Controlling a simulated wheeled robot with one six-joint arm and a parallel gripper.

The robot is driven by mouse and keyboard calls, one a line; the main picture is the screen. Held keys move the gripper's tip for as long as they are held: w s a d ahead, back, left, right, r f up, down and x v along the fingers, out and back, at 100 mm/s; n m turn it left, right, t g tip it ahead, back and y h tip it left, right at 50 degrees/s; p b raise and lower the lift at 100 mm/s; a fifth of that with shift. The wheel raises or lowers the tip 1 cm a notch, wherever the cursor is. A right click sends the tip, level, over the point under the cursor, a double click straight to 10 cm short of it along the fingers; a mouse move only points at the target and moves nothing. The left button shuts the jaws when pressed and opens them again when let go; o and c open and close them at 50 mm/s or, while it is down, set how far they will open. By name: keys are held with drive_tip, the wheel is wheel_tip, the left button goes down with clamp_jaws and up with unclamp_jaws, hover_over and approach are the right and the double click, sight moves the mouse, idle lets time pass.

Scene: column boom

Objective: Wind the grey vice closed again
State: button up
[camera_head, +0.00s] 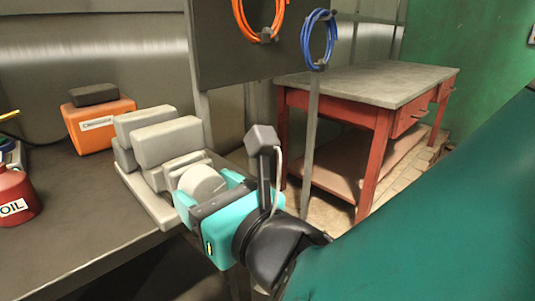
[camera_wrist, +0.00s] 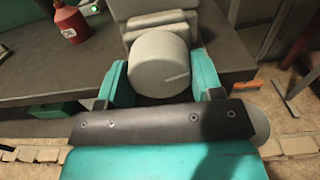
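The grey vice (camera_head: 163,140) stands on the dark bench near its front edge, its blocky jaws behind a round grey knob (camera_head: 202,184). In the wrist view, the knob (camera_wrist: 160,66) faces me, with a short line mark on its right side. My teal gripper (camera_head: 212,190) is at the knob. In the wrist view, its two fingers (camera_wrist: 163,76) stand on either side of the knob, very close to it. Whether both fingers press on it I cannot tell. The jaw gap is partly hidden by the vice's own blocks.
A red oil can (camera_head: 14,195) stands at the bench's left, and an orange box (camera_head: 97,124) with a dark block on it stands behind. Orange (camera_head: 262,15) and blue (camera_head: 318,38) cable coils hang above. A red-framed table (camera_head: 370,85) stands at the back right.

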drive_tip(key=shift+c, duration=1.3)
drive_tip(key=shift+m, duration=0.3)
